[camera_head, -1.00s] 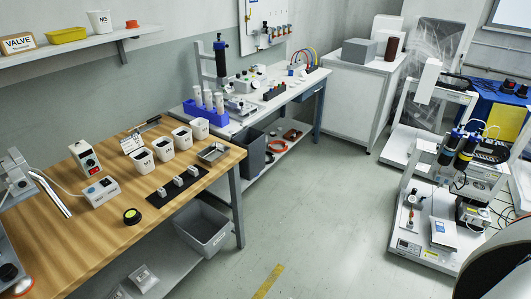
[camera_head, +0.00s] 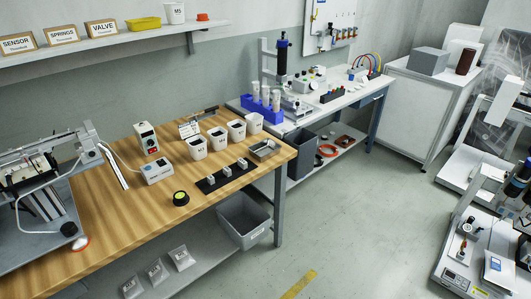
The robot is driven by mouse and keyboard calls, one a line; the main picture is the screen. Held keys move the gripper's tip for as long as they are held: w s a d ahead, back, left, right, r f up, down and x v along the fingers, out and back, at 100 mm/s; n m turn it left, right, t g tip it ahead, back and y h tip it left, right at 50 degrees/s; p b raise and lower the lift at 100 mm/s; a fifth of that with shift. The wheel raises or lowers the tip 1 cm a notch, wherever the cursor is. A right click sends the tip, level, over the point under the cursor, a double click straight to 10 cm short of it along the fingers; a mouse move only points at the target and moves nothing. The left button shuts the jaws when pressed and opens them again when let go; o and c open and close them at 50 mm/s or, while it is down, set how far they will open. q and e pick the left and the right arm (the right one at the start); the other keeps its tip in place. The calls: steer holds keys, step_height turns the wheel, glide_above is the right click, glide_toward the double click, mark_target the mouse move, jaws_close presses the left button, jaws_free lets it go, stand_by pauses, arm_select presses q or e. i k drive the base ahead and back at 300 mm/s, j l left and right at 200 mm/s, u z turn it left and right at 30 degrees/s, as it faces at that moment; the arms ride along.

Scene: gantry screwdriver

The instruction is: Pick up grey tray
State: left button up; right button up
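A small grey metal tray (camera_head: 264,149) lies on the wooden workbench (camera_head: 120,222), near its right end. It is shallow with a raised rim, and I cannot make out its contents. It lies just right of a black mat (camera_head: 225,175) holding several small light parts. Neither of my grippers shows in this view.
Several white cups (camera_head: 218,139) stand behind the mat. A yellow-and-black round item (camera_head: 180,198) lies in front. A grey machine (camera_head: 45,175) fills the bench's left end. A larger grey bin (camera_head: 243,220) sits on the lower shelf.

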mark_target(262, 150)
steer(key=i+l+u, duration=0.1)
steer(key=i+l, duration=0.15)
steer(key=i+l+u, duration=0.1)
steer(key=l, duration=0.25)
steer(key=i+l+u, duration=0.1)
steer(key=i+l, duration=0.2)
steer(key=i+l+u, duration=0.1)
steer(key=i+l, duration=0.35)
steer(key=l, duration=0.25)
steer(key=i+l+u, duration=0.15)
steer(key=l, duration=0.2)
steer(key=i+l+u, duration=0.1)
steer(key=l, duration=0.25)
steer(key=i, duration=0.1)
